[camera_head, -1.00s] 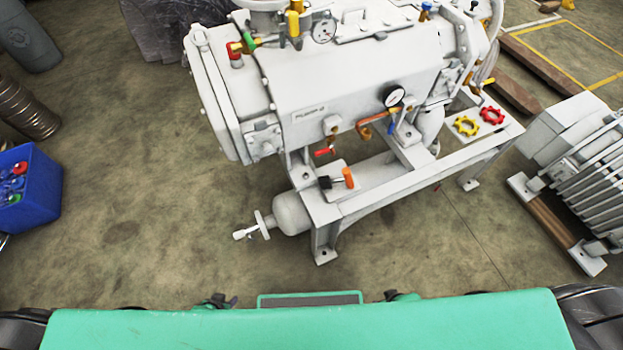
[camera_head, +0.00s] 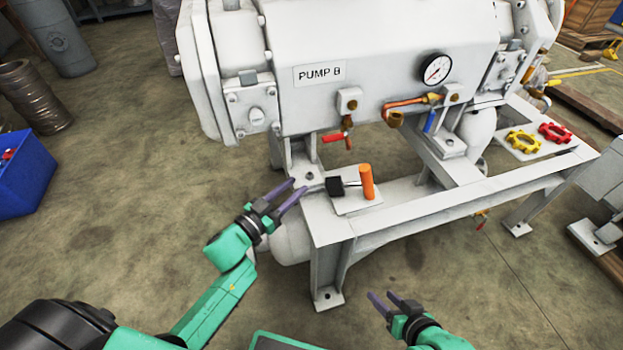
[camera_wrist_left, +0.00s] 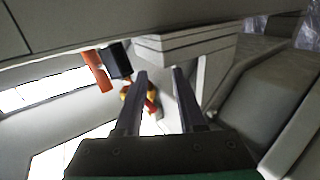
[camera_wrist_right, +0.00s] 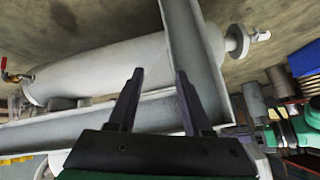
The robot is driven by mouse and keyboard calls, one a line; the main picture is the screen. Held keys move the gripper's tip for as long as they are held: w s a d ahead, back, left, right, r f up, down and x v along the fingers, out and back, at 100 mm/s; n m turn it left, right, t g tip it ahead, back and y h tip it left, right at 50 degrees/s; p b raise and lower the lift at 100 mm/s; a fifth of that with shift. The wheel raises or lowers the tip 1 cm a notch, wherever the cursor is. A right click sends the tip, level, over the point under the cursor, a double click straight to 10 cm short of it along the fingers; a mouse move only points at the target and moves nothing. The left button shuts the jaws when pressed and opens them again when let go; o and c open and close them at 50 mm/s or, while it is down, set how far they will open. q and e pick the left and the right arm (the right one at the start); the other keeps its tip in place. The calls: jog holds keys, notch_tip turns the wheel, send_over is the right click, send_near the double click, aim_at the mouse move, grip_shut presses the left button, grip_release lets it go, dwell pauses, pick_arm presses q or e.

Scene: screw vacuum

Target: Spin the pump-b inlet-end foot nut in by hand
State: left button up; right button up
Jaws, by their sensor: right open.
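Pump B (camera_head: 390,60) stands on a white frame (camera_head: 450,205). Its foot at the left end of the frame has a small dark stud or nut (camera_head: 309,176), too small to tell which. My left gripper (camera_head: 298,186) is open and empty, close in front of the foot. My right gripper (camera_head: 381,295) is open and empty, low in front of the frame.
A white cylindrical tank (camera_wrist_right: 100,70) lies under the frame. Yellow (camera_head: 523,141) and red (camera_head: 555,132) handwheels lie at the right. A blue crate (camera_head: 22,175) stands left on open floor.

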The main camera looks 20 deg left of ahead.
aim_at(310, 174)
pick_arm(q)
jog(key=b+x, duration=0.1)
jog(key=x, duration=0.5)
jog(key=shift+f, duration=0.1)
jog(key=shift+w+d, duration=0.15)
jog(key=shift+w, duration=0.25)
pick_arm(e)
jog(key=a+t, duration=0.1)
jog(key=a+f+t+y, duration=0.1)
jog(key=a, duration=0.1)
jog(key=shift+w+f, duration=0.1)
pick_arm(q)
grip_shut()
pick_arm(e)
jog(key=shift+d, duration=0.1)
